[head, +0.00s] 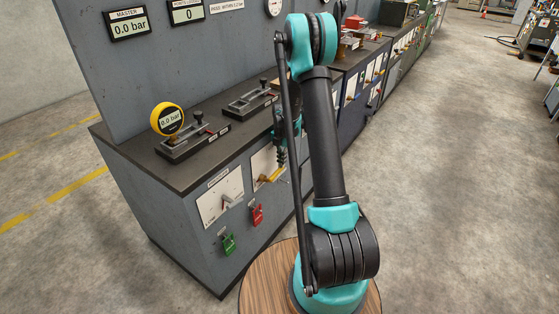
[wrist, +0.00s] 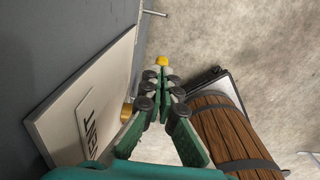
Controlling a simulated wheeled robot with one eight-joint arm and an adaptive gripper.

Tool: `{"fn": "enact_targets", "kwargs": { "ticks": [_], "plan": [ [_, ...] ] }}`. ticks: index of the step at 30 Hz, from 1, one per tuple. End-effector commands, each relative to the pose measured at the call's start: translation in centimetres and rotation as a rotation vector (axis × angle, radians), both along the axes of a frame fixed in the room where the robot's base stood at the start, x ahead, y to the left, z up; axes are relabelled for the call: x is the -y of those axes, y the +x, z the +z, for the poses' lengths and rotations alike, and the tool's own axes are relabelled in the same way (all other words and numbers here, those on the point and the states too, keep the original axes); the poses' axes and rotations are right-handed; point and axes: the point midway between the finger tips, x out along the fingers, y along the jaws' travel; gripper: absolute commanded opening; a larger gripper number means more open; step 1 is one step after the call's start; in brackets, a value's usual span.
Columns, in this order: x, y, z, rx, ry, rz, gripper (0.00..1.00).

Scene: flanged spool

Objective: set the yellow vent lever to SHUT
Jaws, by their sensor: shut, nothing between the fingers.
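The yellow vent lever (head: 272,177) is on a pale plate (head: 264,164) on the front of the grey bench. In the wrist view its yellow tip (wrist: 161,61) shows just beyond my fingertips, and a brass hub (wrist: 126,113) shows beside the plate marked VENT (wrist: 88,120). Most of the lever between hub and tip is hidden by my fingers. My gripper (head: 282,163) points down in front of the plate, close to the lever. In the wrist view my gripper (wrist: 160,82) is shut with nothing between its fingers; whether it touches the lever I cannot tell.
A yellow gauge (head: 167,119) stands on the bench top. A MASTER display (head: 127,23) reads 0.0 bar.

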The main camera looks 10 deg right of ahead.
Motion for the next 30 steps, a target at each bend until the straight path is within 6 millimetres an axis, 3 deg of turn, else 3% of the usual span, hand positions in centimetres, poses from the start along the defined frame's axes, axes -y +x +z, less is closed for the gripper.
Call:
{"fn": "enact_targets", "kwargs": {
  "ticks": [12,30],
  "plan": [
    [0.7,0.6,-2.1,-0.071,0.076,-0.001,0.00],
    [0.7,0.5,-2.6,-0.093,0.096,-0.001,0.00]
  ]
}}
